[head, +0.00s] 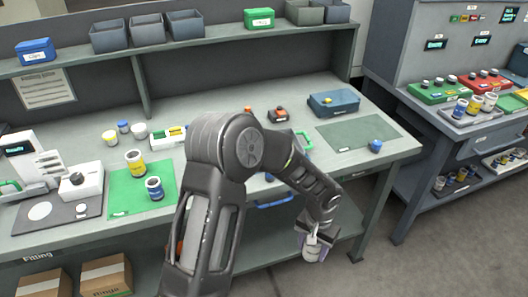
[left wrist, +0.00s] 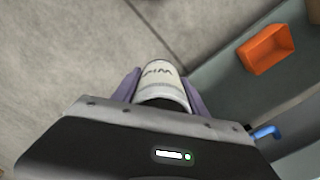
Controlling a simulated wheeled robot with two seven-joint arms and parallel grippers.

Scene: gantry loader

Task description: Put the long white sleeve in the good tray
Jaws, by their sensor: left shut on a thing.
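My left gripper (head: 317,243) hangs in front of the bench, beyond its front edge and above the floor. It is shut on a white sleeve (left wrist: 160,82) with dark lettering, which shows between the purple fingers in the left wrist view. The sleeve's lower part is hidden by the gripper body, so I cannot tell its full length. A grey tray (head: 488,119) with several sleeves stands on the right bench, and other trays lie on its lower shelf. I cannot read which one is the good tray. My right gripper is not in view.
The fitting bench (head: 225,90) carries a green mat (head: 127,199) with yellow and blue sleeves, and a blue toolbox (head: 334,103). Open floor lies between the benches. An orange bin (left wrist: 267,50) shows in the left wrist view.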

